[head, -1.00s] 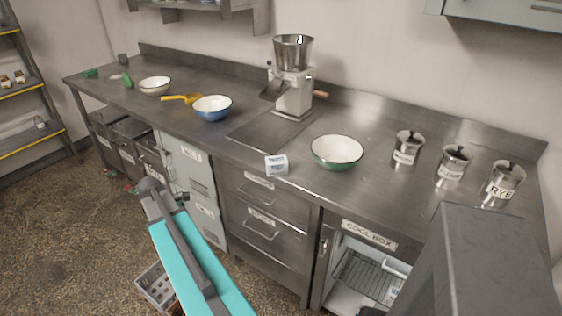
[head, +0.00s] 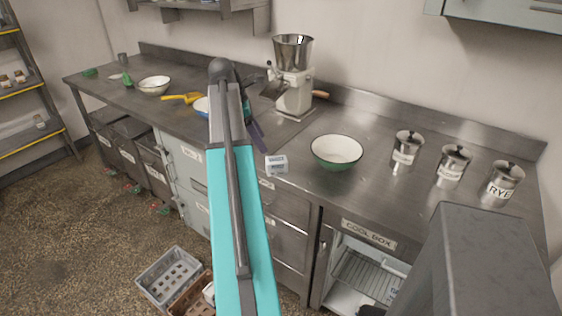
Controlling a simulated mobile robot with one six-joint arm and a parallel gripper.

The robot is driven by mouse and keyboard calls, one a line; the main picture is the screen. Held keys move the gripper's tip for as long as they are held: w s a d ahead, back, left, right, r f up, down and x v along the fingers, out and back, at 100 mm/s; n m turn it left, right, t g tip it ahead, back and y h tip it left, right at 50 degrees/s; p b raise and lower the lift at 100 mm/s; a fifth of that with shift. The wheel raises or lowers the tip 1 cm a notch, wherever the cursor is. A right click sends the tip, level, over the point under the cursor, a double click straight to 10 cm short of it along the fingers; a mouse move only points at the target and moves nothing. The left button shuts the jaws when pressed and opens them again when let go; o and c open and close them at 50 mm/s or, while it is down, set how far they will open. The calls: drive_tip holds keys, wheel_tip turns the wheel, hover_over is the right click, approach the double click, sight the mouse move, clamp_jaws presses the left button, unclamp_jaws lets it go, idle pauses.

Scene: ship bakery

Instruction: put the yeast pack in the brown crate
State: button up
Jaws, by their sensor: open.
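A small white pack with dark print (head: 276,164) stands on the steel counter near its front edge, left of the green-rimmed bowl. It looks like the yeast pack, but its label is too small to read. The brown crate (head: 186,304) is on the floor at the bottom, partly cut off and partly hidden by my arm. A white item shows at its right side. My gripper (head: 257,130) is partly hidden behind my arm, above the counter and just up and left of the pack. It is open and apart from the pack.
A grey crate (head: 168,277) stands beside the brown one. The green-rimmed bowl (head: 337,152), a grain mill (head: 293,90) and lidded tins (head: 407,147) stand on the counter. The cool box (head: 365,275) is open below.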

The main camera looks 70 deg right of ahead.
sight(276, 160)
drive_tip(key=shift+s+d+r, duration=0.3)
drive_tip(key=shift+s+r, duration=0.3)
drive_tip(key=shift+r, duration=0.15)
drive_tip(key=shift+f, duration=0.15)
drive_tip(key=shift+p+x, duration=0.65)
drive_tip(key=shift+x, duration=3.55)
drive_tip(key=shift+f, duration=0.15)
drive_tip(key=shift+p+x, duration=0.8)
drive_tip(key=shift+x, duration=1.65)
drive_tip(key=shift+w, duration=0.15)
drive_tip(key=shift+d, duration=0.1)
drive_tip(key=c, duration=1.4)
